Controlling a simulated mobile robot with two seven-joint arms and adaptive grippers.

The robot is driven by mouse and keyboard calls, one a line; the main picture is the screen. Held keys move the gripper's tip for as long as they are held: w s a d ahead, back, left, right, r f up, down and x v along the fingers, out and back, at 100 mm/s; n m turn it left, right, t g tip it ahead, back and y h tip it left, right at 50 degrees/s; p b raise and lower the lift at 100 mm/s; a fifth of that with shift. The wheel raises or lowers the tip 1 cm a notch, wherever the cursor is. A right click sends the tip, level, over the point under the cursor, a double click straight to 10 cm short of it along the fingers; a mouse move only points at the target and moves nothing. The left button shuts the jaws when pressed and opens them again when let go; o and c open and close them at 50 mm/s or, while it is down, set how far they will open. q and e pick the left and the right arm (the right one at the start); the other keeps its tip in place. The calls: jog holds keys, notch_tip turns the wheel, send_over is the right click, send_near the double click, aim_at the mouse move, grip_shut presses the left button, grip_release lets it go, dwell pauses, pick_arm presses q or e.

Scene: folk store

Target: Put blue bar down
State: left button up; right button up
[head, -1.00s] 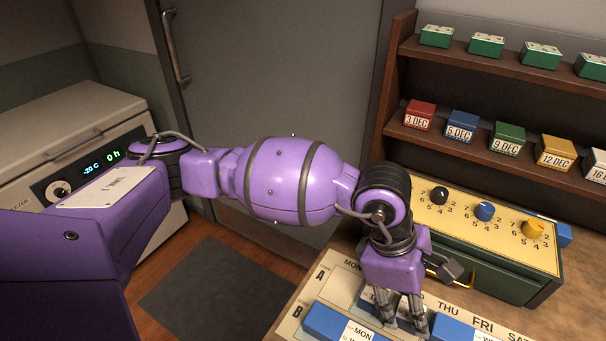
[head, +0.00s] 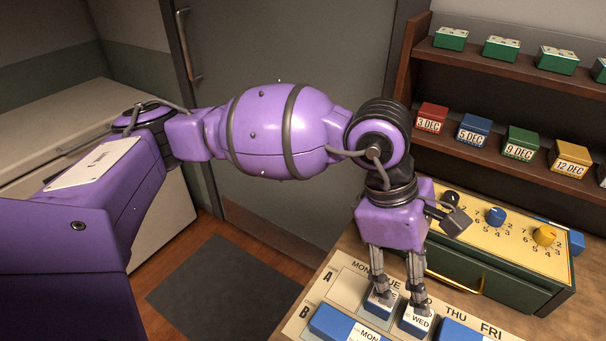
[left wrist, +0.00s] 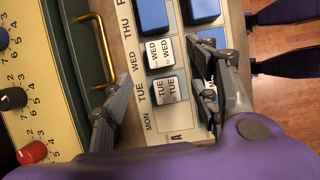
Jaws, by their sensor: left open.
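My left gripper (head: 397,296) is above the planning board (head: 297,320) on the counter, fingers apart, pointing down. Small blue bars with white labels lie on the board below it: a TUE bar (head: 379,303) and a WED bar (head: 415,321). In the left wrist view, my left gripper (left wrist: 158,95) is open, with the TUE bar (left wrist: 166,88) and the WED bar (left wrist: 160,52) lying between its fingers on row A. Nothing is held in it. A longer blue bar (head: 335,322) labelled MON lies on row B. My right gripper is not seen.
A green box with a yellow dial panel (head: 470,222) and brass handle (head: 455,283) stands just behind the board. A shelf (head: 480,150) with coloured date blocks is at the back right. More blue bars (head: 465,332) lie to the right on the board.

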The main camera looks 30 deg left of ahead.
pick_arm(q)
jog(key=shift+v, duration=1.7)
